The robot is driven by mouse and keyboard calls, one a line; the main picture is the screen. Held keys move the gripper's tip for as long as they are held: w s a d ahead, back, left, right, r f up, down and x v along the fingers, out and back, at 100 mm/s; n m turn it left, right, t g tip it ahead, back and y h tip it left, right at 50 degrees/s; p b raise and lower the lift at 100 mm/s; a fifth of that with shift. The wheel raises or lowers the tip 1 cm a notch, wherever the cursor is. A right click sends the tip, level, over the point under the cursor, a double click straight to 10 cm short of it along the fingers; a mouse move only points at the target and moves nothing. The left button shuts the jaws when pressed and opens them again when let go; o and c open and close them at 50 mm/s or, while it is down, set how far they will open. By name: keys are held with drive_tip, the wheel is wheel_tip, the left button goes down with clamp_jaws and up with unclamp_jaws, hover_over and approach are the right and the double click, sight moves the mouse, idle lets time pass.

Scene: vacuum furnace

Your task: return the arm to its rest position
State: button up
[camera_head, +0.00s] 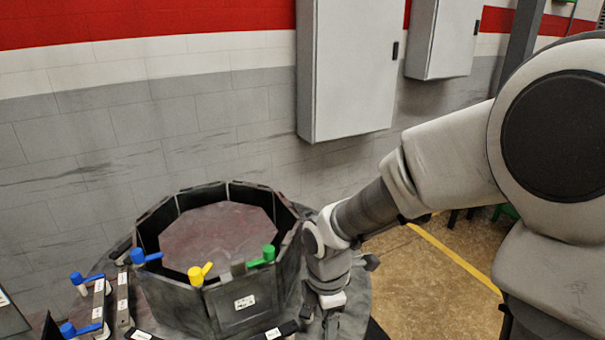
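My arm reaches in from the right side of the head view, bent down at the wrist. My gripper (321,318) points downward at the right side of the dark octagonal chamber (240,307), low over the round grey base. The fingers are small and partly hidden against dark parts, so I cannot tell whether they are apart or hold anything.
Blue (147,257), yellow (200,273) and green (263,256) handles stand along the chamber's near rim. More blue handles (85,281) stand at left with labelled bars. Wall cabinets (348,70) hang behind my arm. Open floor (415,290) lies right of the base.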

drive_tip(key=s+d+r+m+t, duration=0.2)
drive_tip(key=s+d+r+m, duration=0.2)
drive_tip(key=r+m, duration=0.5)
drive_tip(key=s+d+r+m+t, duration=0.3)
drive_tip(key=s+r+m, duration=0.4)
drive_tip(key=m, duration=0.4)
drive_tip(key=shift+s+d+r+m, duration=0.3)
drive_tip(key=shift+d+r, duration=0.6)
